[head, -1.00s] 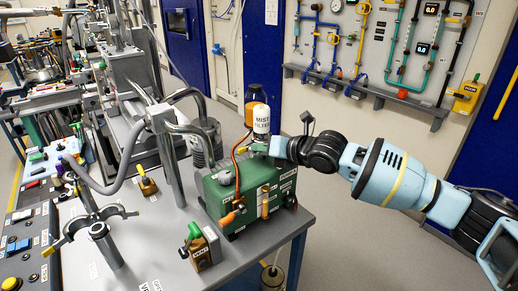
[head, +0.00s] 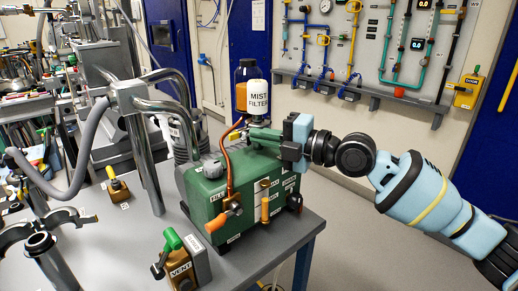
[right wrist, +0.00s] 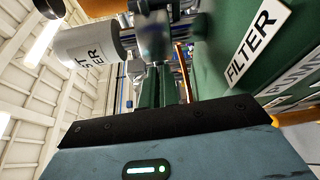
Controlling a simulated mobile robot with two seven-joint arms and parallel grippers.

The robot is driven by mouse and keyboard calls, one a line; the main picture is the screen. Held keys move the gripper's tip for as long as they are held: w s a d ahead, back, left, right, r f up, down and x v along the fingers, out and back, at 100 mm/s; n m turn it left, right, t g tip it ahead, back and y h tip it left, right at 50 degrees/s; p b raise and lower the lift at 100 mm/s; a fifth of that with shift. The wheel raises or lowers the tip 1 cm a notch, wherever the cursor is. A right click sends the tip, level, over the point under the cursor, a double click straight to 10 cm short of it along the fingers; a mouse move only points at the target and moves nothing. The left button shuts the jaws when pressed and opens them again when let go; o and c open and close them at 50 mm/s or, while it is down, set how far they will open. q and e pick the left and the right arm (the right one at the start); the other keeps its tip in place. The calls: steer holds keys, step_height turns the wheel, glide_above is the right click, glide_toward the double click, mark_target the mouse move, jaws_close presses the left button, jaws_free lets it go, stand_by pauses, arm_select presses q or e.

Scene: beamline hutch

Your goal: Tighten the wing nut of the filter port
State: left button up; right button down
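The green pump box (head: 213,195) stands on the grey bench with the white mist filter (head: 257,98) on top. The filter (right wrist: 92,46) also shows in the right wrist view. My right gripper (head: 258,134) reaches in from the right just below the filter, its fingers pointing left along the top of the box. In the right wrist view its green fingers (right wrist: 158,88) lie side by side with a narrow gap. A small yellow part (head: 237,136) sits near the fingertips; I cannot tell whether it is the wing nut or whether they touch it. My left gripper is out of view.
An orange-brown hose (head: 228,165) runs down the front of the box. A vent valve block (head: 180,270) stands on the bench in front. Grey pipes (head: 140,110) rise at the left. The floor right of the bench is clear.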

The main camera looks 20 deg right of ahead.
steer(key=shift+f+m+t+y+b, duration=0.3)
steer(key=shift+f+m+b, duration=0.2)
steer(key=shift+m+b, duration=0.35)
steer(key=shift+a+f+m+t+b, duration=0.1)
steer(key=shift+m+t+b, duration=0.35)
steer(key=shift+m, duration=0.4)
steer(key=shift+m+t, duration=0.35)
steer(key=shift+m, duration=0.85)
steer(key=shift+s+a+f+m+t, duration=0.15)
steer(key=shift+m+t, duration=0.25)
steer(key=shift+m, duration=0.7)
steer(key=c, duration=1.9)
jaws_free()
steer(key=shift+c, duration=0.2)
